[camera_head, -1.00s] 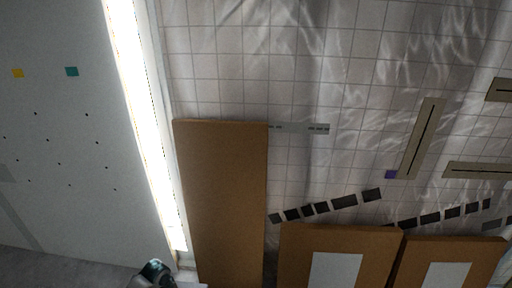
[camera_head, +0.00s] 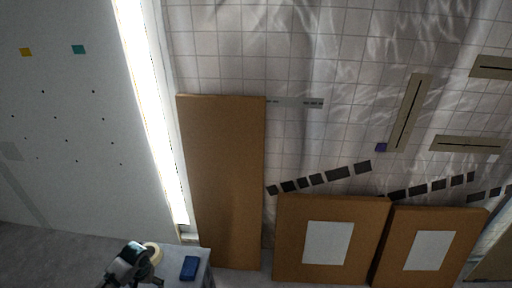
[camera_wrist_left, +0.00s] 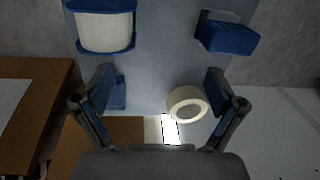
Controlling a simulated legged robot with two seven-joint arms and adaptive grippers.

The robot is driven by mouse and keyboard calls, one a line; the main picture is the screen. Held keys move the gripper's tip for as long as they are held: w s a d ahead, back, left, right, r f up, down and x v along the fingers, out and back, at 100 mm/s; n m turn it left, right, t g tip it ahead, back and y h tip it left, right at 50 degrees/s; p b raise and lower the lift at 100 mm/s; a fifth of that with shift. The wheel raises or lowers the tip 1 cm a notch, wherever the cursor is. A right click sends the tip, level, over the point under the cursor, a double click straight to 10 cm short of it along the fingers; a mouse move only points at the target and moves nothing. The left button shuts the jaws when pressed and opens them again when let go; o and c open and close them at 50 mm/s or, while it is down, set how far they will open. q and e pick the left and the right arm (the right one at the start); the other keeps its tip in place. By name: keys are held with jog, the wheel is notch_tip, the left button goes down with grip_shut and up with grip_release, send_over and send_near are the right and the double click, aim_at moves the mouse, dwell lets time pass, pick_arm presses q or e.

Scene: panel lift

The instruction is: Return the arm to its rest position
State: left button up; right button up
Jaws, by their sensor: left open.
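My left gripper (camera_head: 138,279) shows at the bottom left of the head view, at the table's left side. In the left wrist view both fingers of this gripper (camera_wrist_left: 160,76) are spread apart with nothing held between them. A cream tape roll (camera_head: 153,253) lies beside the gripper on the table; it also shows near the right finger in the left wrist view (camera_wrist_left: 174,111). My right gripper is in neither view.
The grey table (camera_head: 206,262) carries a blue block (camera_head: 190,268). A blue holder with a white roll (camera_wrist_left: 104,32) shows in the left wrist view. A tall brown panel (camera_head: 222,180) and two brown boards with white sheets (camera_head: 328,243) stand against the tiled wall.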

pick_arm(q)
jog(key=s+a+f+m+t+y, duration=0.2)
jog(key=s+a+f+m+y, duration=0.15)
jog(key=s+a+f, duration=0.65)
jog(key=s+a+f+m+t+y, duration=0.1)
jog(key=s+a+f+m+y, duration=0.25)
jog(key=s+a+f, duration=0.7)
jog(key=s+d+f+n+h, duration=0.15)
jog(key=s+d+f, duration=0.25)
jog(key=d, duration=0.4)
jog(key=s+d+f+n+h, duration=0.1)
jog(key=s+d+f+h, duration=0.25)
jog(key=d, duration=0.45)
jog(key=s+d+f+n+h, duration=0.1)
jog(key=d+f, duration=0.1)
jog(key=d, duration=0.9)
jog(key=s+d+f+n+g+h, duration=0.1)
jog(key=s+d+f+h, duration=0.1)
jog(key=d, duration=0.9)
jog(key=shift+s+d+f, duration=0.15)
jog(key=shift+d+f, duration=0.2)
jog(key=shift+f, duration=0.25)
pick_arm(e)
jog(key=shift+s+d+f, duration=0.15)
jog(key=shift+s+f, duration=0.4)
jog(key=shift+s, duration=0.25)
pick_arm(q)
jog(key=shift+a, duration=0.1)
